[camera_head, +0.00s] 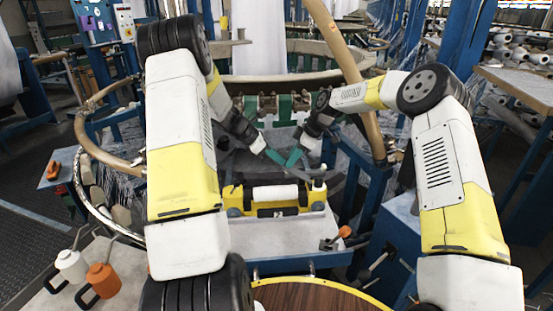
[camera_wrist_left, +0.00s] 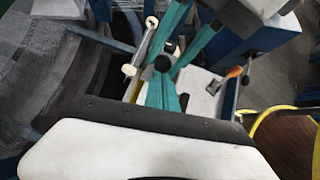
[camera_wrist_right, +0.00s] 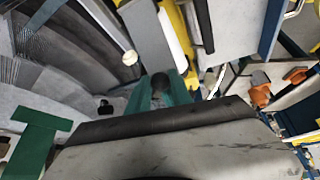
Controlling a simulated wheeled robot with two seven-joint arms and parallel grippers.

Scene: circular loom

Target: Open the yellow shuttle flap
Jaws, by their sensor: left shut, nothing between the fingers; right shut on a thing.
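The yellow shuttle (camera_head: 233,196) sits on a pale stand (camera_head: 290,238) in the middle of the head view, with a white roll (camera_head: 275,193) lying along it. I cannot clearly make out its flap. My left gripper (camera_head: 277,157) is shut and empty above the shuttle's back side; its teal fingers also show in the left wrist view (camera_wrist_left: 163,90). My right gripper (camera_head: 293,159) is close beside it, also above the back of the shuttle. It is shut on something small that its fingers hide. Its teal fingers also show in the right wrist view (camera_wrist_right: 163,88).
An orange-handled tool (camera_head: 344,232) is at the stand's right edge. The loom's curved rings (camera_head: 100,151) surround the work area. A round wooden top (camera_head: 320,297) is at the front.

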